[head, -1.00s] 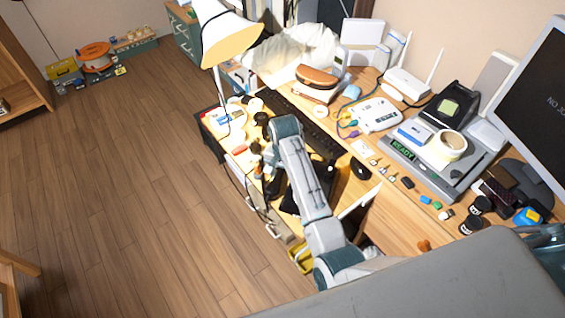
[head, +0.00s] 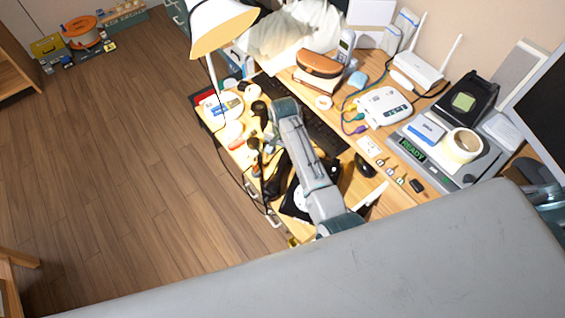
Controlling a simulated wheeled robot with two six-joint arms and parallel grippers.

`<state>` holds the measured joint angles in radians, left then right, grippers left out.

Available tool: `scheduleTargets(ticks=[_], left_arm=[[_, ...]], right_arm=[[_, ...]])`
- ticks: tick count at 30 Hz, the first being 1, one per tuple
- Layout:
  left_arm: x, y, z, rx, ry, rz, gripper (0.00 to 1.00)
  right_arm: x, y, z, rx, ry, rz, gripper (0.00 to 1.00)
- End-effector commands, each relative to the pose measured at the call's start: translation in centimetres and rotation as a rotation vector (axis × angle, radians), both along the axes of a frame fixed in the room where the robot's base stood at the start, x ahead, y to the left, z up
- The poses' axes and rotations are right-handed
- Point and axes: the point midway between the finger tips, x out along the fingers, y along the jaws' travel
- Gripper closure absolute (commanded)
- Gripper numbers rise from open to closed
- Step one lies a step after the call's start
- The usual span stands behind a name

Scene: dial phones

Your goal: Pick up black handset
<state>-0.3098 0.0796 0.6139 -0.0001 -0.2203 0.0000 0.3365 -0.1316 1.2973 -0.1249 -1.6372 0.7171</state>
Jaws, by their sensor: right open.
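A black dial phone with a white dial (head: 300,199) sits at the near edge of the desk, partly covered by my right arm. A long black shape beside it, probably the black handset (head: 276,180), lies close to the desk edge; its outline is hard to make out. My right arm reaches over the desk and bends down toward its left edge. My right gripper (head: 258,158) is small and partly hidden among dark items there. It is open and looks close to the black shape, but I cannot tell whether they touch. My left gripper is not in view.
A white lamp (head: 220,28) stands at the desk's left.

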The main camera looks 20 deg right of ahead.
Motion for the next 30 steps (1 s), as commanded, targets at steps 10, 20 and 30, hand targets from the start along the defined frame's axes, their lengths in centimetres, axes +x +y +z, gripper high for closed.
scheduleTargets(ticks=[10,20,30], left_arm=[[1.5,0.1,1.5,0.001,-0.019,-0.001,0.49],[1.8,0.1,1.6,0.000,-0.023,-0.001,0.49],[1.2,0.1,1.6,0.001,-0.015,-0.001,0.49]], right_arm=[[-0.6,0.2,-4.1,0.000,0.001,0.000,0.45],[-0.6,0.3,-5.5,0.000,-0.001,0.000,0.45],[-0.5,0.3,-5.4,0.000,-0.001,0.000,1.00]])
